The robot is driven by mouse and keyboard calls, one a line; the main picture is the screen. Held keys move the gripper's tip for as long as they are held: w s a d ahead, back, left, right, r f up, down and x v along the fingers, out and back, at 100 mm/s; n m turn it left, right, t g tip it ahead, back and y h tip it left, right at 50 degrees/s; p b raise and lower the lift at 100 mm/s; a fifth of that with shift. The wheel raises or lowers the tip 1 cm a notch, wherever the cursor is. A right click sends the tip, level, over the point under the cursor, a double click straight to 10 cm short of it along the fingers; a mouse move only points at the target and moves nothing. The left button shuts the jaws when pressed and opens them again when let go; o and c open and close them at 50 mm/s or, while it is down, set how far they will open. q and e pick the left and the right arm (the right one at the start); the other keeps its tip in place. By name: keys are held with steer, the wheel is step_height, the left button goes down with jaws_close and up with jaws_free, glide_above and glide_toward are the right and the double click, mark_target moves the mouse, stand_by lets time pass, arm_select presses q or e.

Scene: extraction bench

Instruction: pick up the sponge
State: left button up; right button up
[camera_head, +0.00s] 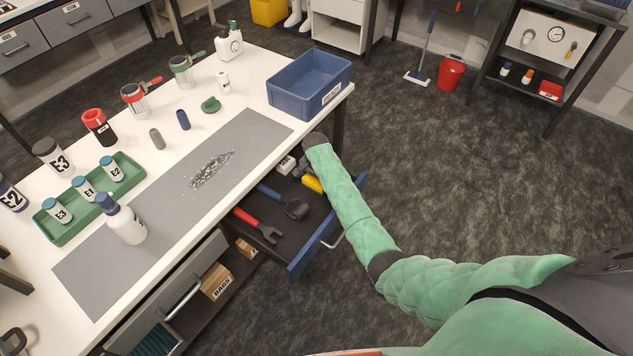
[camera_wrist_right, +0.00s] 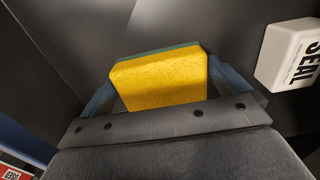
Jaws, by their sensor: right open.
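The sponge is a yellow block (camera_head: 312,184) with a green layer, lying in the open blue-fronted drawer (camera_head: 300,262) under the bench. In the right wrist view the sponge (camera_wrist_right: 160,82) sits between the two blue fingers of my right gripper (camera_wrist_right: 166,88). The fingers are open, one on each side, and I cannot tell whether either touches it. In the head view my green-sleeved right arm reaches over the drawer's far end, and its wrist hides the fingers and part of the drawer. My left gripper is not in view.
A white SEAL block (camera_wrist_right: 290,55) lies right of the sponge in the wrist view. A red-handled tool (camera_head: 258,225) and a dark-headed tool (camera_head: 285,202) lie in the drawer. The blue bin (camera_head: 284,98) stands on the bench corner above. Bottles and a green tray (camera_head: 70,228) stand further left.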

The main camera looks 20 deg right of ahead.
mark_target(316, 180)
steer(key=c, duration=0.7)
steer(key=shift+r, duration=0.1)
steer(key=shift+r, duration=0.3)
arm_select(q)
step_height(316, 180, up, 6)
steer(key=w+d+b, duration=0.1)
steer(key=b, duration=0.1)
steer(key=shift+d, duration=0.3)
arm_select(e)
step_height(316, 180, up, 9)
steer(key=shift+r, duration=0.15)
